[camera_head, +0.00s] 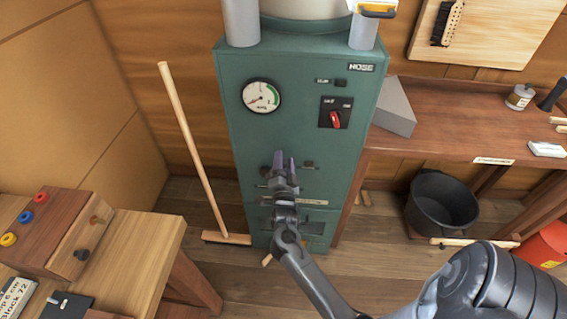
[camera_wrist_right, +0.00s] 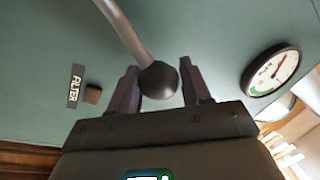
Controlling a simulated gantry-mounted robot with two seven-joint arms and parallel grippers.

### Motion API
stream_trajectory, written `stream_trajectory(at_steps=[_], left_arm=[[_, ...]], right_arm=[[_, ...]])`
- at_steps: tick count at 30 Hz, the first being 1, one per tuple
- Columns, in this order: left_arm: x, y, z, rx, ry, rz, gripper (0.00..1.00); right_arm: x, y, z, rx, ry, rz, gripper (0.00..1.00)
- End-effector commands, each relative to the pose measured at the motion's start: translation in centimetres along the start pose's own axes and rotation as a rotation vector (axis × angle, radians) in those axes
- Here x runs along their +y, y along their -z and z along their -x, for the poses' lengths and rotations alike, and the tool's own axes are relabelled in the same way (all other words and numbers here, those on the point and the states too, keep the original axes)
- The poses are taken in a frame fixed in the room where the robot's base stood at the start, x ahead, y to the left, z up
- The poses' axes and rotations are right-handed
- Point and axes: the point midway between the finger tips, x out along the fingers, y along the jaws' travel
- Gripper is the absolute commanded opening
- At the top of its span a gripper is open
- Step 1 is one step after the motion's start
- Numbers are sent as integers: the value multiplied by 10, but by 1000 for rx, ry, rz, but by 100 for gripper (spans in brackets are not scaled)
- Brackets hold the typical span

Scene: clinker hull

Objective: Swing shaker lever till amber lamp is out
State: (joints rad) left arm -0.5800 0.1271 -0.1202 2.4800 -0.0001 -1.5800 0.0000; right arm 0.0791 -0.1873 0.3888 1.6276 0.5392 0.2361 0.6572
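In the right wrist view, the lever (camera_wrist_right: 124,28) is a grey rod ending in a dark ball knob (camera_wrist_right: 158,80). The knob sits between the fingers of my right gripper (camera_wrist_right: 159,88), close to the left finger, with a narrow gap at the right one. A small brown square lamp (camera_wrist_right: 93,94) sits beside the FILTER label (camera_wrist_right: 76,86) and looks dull. My left gripper is not in view.
A dial gauge (camera_head: 262,96) and a red rotary switch (camera_head: 336,119) are higher on the cabinet. A broom (camera_head: 190,140) leans to its left. A wooden bench (camera_head: 440,120) and a black bucket (camera_head: 441,205) are to the right; a wooden table (camera_head: 150,250) is at lower left.

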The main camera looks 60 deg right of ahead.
Motion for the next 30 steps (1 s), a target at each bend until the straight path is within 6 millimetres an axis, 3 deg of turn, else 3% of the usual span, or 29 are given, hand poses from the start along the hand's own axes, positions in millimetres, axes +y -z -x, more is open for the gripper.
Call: stream_trajectory(at_steps=[1,3,17,24,30], left_arm=[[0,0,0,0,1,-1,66],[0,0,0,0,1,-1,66],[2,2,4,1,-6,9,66],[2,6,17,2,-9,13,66],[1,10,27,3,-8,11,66]], right_arm=[[0,0,0,0,0,0,56],[0,0,0,-1,-1,1,66],[-7,5,-1,-5,-2,2,66],[-33,32,-7,-1,-1,1,66],[-25,77,4,-2,-3,4,66]])
